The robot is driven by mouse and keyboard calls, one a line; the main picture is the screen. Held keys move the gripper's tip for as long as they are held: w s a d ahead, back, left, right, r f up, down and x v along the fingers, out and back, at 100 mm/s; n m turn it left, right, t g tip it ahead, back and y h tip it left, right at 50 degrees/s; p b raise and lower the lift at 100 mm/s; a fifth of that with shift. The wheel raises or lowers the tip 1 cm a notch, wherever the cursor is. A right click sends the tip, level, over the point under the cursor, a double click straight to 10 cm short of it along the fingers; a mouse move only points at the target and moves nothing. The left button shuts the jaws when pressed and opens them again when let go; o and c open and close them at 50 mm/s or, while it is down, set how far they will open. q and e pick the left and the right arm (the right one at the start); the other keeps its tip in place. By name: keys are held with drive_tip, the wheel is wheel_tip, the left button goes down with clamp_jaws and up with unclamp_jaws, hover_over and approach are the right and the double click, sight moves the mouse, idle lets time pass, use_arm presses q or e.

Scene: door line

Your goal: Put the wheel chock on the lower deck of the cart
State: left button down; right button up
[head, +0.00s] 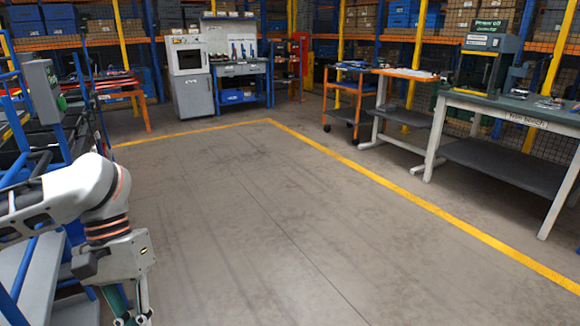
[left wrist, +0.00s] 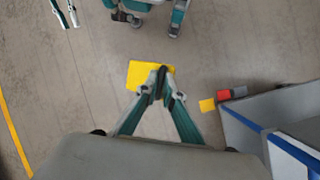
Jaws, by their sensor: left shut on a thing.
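A yellow piece (left wrist: 139,75), which looks like the wheel chock, is at the fingertips of my left gripper (left wrist: 161,76) in the left wrist view. The fingers are shut on it and hide part of it. In the head view my left gripper (head: 132,317) points down at the lower left, cut by the bottom edge, and the yellow piece does not show. An orange cart (head: 348,92) with dark castors and a low shelf stands well away across the floor. My right gripper (left wrist: 67,14) seems to show at the top left of the wrist view, fingers apart; it is outside the head view.
A blue-framed structure with light grey decks (head: 35,262) stands close at left; its grey surface (left wrist: 270,108) seems to show at right in the wrist view, near a red and yellow item (left wrist: 222,97). A workbench (head: 515,118) stands at right. The middle floor is clear.

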drive_tip(key=shift+g+h, duration=0.5)
drive_tip(key=s+d+r+p, duration=0.2)
drive_tip(key=s+d+p, duration=0.1)
drive_tip(key=p, duration=1)
drive_tip(key=shift+r, duration=0.35)
drive_tip(key=shift+r, duration=0.1)
